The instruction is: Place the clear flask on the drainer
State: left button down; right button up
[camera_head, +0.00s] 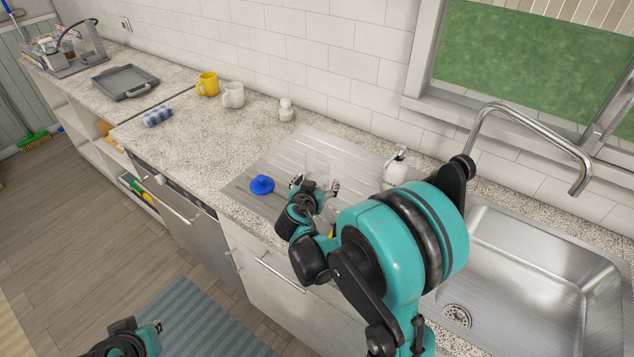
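The drainer (282,161) is the ribbed steel board left of the sink. A faint clear flask (317,164) shows over the drainer, just beyond my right gripper (316,186). The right gripper's fingers are apart, one on each side of the flask's lower part. Whether they press on it, and whether the flask's base touches the drainer, I cannot tell. A blue round object (262,185) lies on the drainer just left of the gripper. My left gripper (152,336) is low at the bottom left, above the floor and away from the counter; its fingers are unclear.
A white bottle (396,167) stands right of the gripper, near the sink (548,283) and faucet (540,138). Counter space left of the drainer is free.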

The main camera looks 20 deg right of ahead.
jog(key=shift+r, duration=0.1)
jog(key=shift+s+a+r+p, duration=0.2)
jog(key=shift+a+p, duration=0.05)
jog(key=shift+p, duration=0.05)
jog(key=s+a+r+n+g+y+p, duration=0.1)
jog(key=s+a+r+n+y, duration=0.1)
jog(key=s, duration=1)
jog(key=s+a+r+n+g+y+p, duration=0.2)
jog(key=s+a+n+y, duration=0.3)
jog(key=s, duration=0.8)
jog(key=a+y, duration=0.1)
jog(key=a, duration=0.2)
jog(key=shift+s+a+r+g, duration=0.2)
jog(key=shift+a+r+g, duration=0.1)
jog(key=shift+a+r, duration=0.1)
